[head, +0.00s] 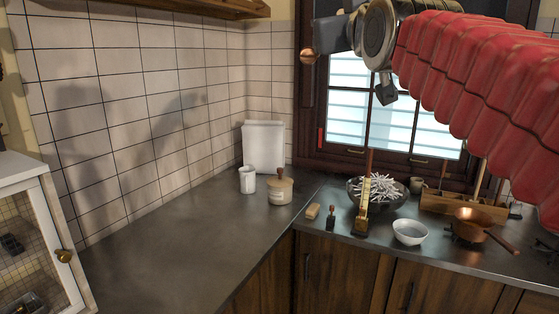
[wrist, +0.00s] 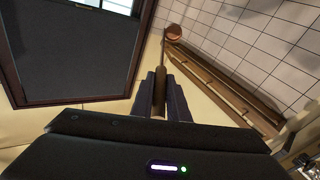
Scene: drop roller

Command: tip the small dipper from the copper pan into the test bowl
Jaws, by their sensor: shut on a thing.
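My gripper (head: 329,37) is raised high in front of the window, well above the counter. In the wrist view its dark fingers (wrist: 161,88) are shut on the handle of the small dipper (wrist: 159,75). The dipper's copper cup (wrist: 173,32) is at the far end of the handle, and it also shows at the left end of my arm in the head view (head: 308,56). Whether the cup holds anything cannot be seen. The copper pan (head: 466,230) stands on the right counter, its handle pointing lower right. The test bowl (head: 410,232), small and white, stands left of the pan.
A dark bowl of white strips (head: 377,190) stands behind the test bowl. A brass upright tool (head: 362,207) and a small dark bottle (head: 331,217) stand to its left. A wooden crate (head: 440,203) is behind the pan. The left counter is mostly clear.

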